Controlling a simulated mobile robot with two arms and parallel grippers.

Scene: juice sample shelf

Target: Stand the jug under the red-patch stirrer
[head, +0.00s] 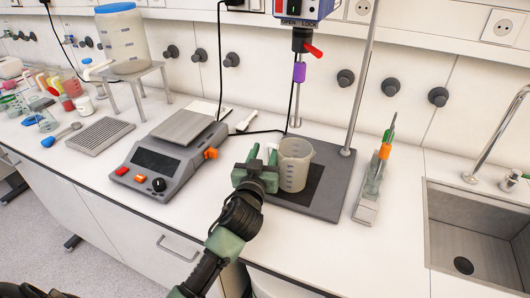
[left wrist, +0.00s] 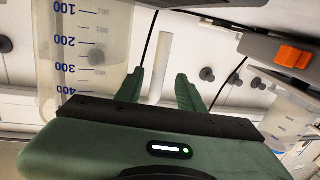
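The jug (head: 294,172), a translucent beaker with a spout and scale marks, stands upright on the stirrer's dark base plate (head: 325,205). It shows large at the left of the left wrist view (left wrist: 85,60). The stirrer (head: 300,10) hangs above, with a small red patch, a red lever and a purple collar. Its rod ends above and behind the jug's rim in the picture. My left gripper (head: 263,153) is beside the jug's left side. Its fingers are apart in the left wrist view (left wrist: 160,92), with a pale bar between them; I cannot tell whether they touch it.
A scale (head: 160,165) with an orange knob stands left of the gripper. A support pole (head: 362,75) rises behind the plate. A rack (head: 368,195) with tools stands right of it, then a sink (head: 475,235). A large container (head: 122,40) sits on a stand.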

